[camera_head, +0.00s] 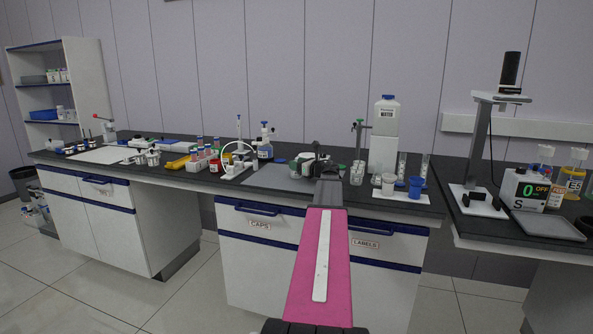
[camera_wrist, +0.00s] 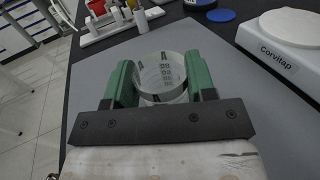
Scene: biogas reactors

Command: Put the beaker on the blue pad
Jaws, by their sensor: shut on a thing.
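A clear glass beaker (camera_wrist: 162,72) with dark printed marks is between the two green fingers of my gripper (camera_wrist: 163,84) in the wrist view. The fingers touch its sides, so my gripper is shut on it. The beaker is over the grey mat (camera_wrist: 100,70); I cannot tell whether its base touches the mat. A flat round blue pad (camera_wrist: 221,15) lies beyond the beaker, up and to the right in the wrist view. It also shows small on the bench in the head view (camera_head: 281,161). My gripper (camera_head: 308,167) largely hides the beaker there.
A white Corvitap device (camera_wrist: 283,42) with a round top stands right of the pad. A blue-based bottle (camera_wrist: 199,4) is beside the pad. A white rack (camera_wrist: 120,30) stands at upper left. The grey mat (camera_head: 265,177) has bare room left of my gripper.

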